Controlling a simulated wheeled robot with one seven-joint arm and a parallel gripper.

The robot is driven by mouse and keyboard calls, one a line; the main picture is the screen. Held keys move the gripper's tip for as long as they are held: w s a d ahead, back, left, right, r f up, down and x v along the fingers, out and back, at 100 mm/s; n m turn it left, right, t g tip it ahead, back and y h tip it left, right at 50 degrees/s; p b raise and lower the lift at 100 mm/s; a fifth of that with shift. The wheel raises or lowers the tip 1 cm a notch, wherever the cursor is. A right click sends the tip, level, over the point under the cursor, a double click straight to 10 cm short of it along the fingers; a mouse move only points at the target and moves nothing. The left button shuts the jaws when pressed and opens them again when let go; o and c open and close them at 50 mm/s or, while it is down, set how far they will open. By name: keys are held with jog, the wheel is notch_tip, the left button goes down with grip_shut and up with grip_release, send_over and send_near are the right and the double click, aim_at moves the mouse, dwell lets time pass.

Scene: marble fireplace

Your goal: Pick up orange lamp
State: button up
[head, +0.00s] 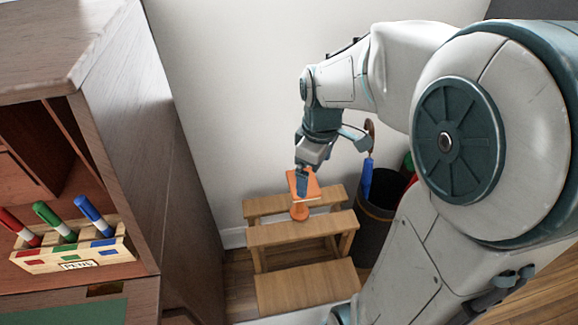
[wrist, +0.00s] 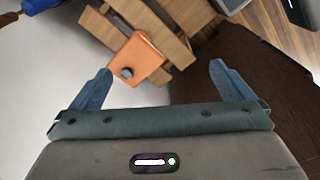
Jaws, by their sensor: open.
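The orange lamp (head: 300,211) stands upright on the top part of a small wooden step stool (head: 300,232), against the white wall. My gripper (head: 304,185) is over the lamp in the head view and hides part of its shade. In the wrist view the lamp's orange shade (wrist: 138,58), with a dark knob on top, lies ahead of the fingertips, nearer the left finger. My gripper (wrist: 162,80) is open and nothing is between its fingers. I cannot tell whether a finger touches the lamp.
A dark bin (head: 376,225) holding umbrellas stands right of the stool. A wooden desk (head: 130,120) rises at the left, with a pen holder (head: 75,256) and several pens in it. The white wall (head: 230,90) is close behind the stool.

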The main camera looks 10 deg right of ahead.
jog(key=w+f+n, duration=0.4)
jog(key=w+n, duration=0.4)
jog(key=shift+g, duration=0.3)
notch_tip(320, 180, down, 14)
jog(key=b, duration=0.5)
jog(key=shift+w+r+b, duration=0.15)
jog(key=shift+r+b, duration=0.05)
jog(key=shift+b, duration=0.15)
jog(key=shift+c, duration=0.3)
jog(key=c, duration=1.1)
jog(key=shift+r, duration=0.15)
